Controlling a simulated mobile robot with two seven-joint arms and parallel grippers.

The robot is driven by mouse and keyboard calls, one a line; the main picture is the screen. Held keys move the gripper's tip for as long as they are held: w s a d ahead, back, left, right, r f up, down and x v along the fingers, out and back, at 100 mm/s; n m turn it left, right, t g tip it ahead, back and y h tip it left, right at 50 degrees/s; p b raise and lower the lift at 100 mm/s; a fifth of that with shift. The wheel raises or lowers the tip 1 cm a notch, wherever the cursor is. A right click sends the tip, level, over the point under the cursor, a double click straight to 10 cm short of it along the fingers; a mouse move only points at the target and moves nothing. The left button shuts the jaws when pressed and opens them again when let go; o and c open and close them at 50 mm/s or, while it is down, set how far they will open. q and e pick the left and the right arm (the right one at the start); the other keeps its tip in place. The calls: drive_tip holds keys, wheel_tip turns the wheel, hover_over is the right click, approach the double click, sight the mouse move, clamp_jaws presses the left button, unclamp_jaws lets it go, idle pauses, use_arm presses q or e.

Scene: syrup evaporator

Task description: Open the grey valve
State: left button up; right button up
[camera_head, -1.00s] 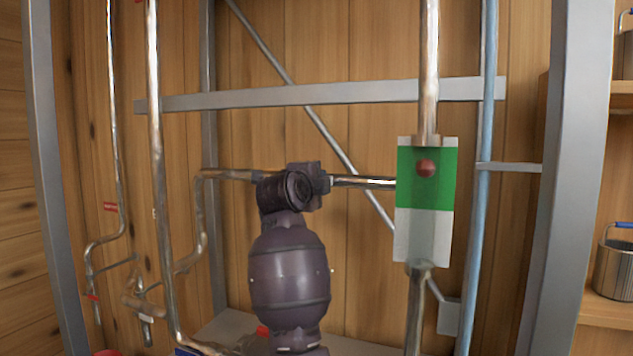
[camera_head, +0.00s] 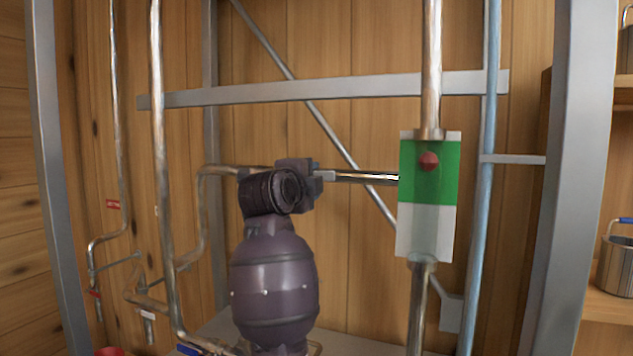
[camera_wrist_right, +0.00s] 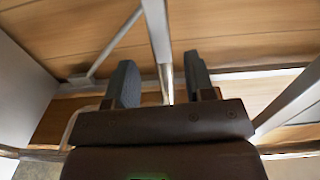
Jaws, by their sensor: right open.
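I cannot make out a grey valve for certain in either view; my own arm covers part of the pipework. In the head view a dark purple arm of mine rises from the bottom centre, its wrist in front of the horizontal metal pipe (camera_head: 362,178). Its fingertips are hidden there. In the right wrist view my right gripper (camera_wrist_right: 161,72) is open, with two dark grey fingers apart. A pale grey bar (camera_wrist_right: 156,28) and a shiny metal length below it show between the fingers; I cannot tell how far away. My left gripper is not in view.
A green and white box (camera_head: 427,228) with a red ball (camera_head: 428,161) sits on a vertical pipe right of my arm. A grey frame bar (camera_head: 370,88) crosses behind. A blue handle (camera_head: 188,350) is low at left. A metal bucket (camera_head: 616,266) stands on the right shelf.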

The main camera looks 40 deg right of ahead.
drive_tip(key=shift+b+v, duration=0.3)
drive_tip(key=shift+v, duration=2.45)
